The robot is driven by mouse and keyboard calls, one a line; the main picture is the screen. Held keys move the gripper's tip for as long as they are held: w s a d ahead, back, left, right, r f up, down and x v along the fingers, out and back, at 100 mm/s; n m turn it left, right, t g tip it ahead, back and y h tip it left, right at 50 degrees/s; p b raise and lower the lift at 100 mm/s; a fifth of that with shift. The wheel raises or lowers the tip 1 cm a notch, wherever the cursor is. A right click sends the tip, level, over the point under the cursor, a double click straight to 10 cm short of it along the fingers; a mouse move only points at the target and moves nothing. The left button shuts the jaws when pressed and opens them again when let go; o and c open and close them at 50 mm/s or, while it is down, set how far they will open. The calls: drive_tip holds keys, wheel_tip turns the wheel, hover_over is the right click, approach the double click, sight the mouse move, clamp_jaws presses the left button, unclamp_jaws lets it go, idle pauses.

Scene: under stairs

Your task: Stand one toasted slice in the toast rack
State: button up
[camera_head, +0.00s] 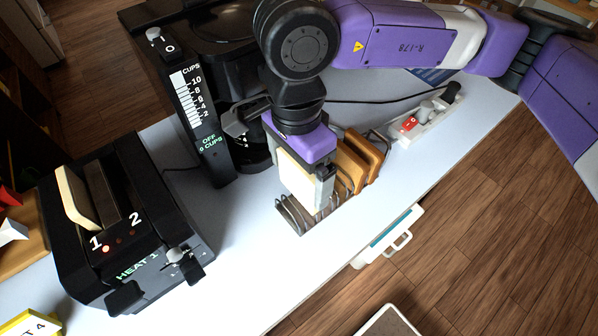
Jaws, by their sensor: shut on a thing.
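My gripper (318,180), below its purple housing, is shut on a pale cream slice (297,178). The slice hangs upright over the near end of the wire toast rack (292,216). Its lower edge is close to the rack's wires; I cannot tell whether it sits between them or just above. Browned slices (366,150) stand at the rack's far end, partly behind my gripper. The black toaster (128,235) at left has another pale slice (76,197) sticking up from slot 1. Slot 2 looks empty.
A black coffee maker (207,120) stands close left of my gripper, with its carafe behind. A power strip (425,118) lies at the counter's right side, with a cable behind the rack. The counter (245,270) is clear in front; its edge runs right of the rack.

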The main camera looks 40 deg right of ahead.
sight(299, 194)
drive_tip(key=shift+f+b, duration=3.35)
drive_tip(key=shift+b, duration=0.8)
drive_tip(key=o, duration=0.6)
drive_tip(key=shift+r+p, duration=1.55)
drive_tip(key=shift+r, duration=2.5)
